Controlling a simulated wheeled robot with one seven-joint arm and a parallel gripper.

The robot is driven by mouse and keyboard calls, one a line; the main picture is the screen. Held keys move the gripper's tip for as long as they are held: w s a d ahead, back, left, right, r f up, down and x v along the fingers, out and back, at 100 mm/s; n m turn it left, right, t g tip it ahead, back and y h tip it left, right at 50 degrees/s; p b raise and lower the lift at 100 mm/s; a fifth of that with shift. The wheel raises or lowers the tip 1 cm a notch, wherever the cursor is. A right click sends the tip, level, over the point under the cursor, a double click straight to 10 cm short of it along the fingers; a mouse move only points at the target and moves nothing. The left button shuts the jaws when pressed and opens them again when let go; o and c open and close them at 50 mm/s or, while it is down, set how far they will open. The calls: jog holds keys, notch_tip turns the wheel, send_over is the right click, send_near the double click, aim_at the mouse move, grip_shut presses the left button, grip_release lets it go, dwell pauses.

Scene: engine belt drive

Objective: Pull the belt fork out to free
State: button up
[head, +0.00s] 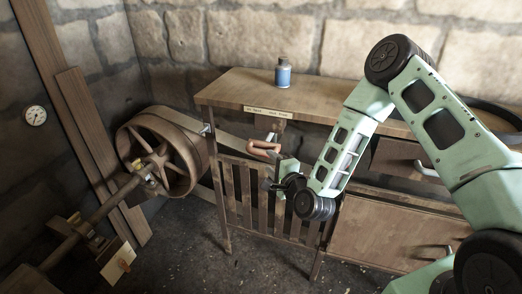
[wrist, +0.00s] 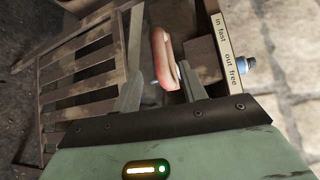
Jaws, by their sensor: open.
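The belt fork's reddish, rounded handle (head: 263,147) sticks out under the bench's front edge, above the slatted guard. In the wrist view the handle (wrist: 163,58) lies ahead, between the lines of my two fingers. My gripper (head: 273,172) is open and empty, just below and to the right of the handle in the head view. In the wrist view the fingers of my gripper (wrist: 160,85) stand apart on either side of the handle's near end. Whether either finger touches it I cannot tell. The fork's inner part is hidden behind the guard and bench.
A label (wrist: 228,50) reading "in fast", "out free" is on the bench edge beside the handle. The wooden slatted guard (head: 240,190) stands below it. A large pulley (head: 170,155) with a flat belt is at left. A blue bottle (head: 283,75) stands on the bench (head: 235,88).

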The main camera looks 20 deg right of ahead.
aim_at(263, 155)
jog(key=p+x, duration=0.1)
jog(key=x, duration=0.6)
jog(key=shift+w+f, duration=0.1)
jog(key=shift+w, duration=0.15)
jog(key=shift+c, duration=0.2)
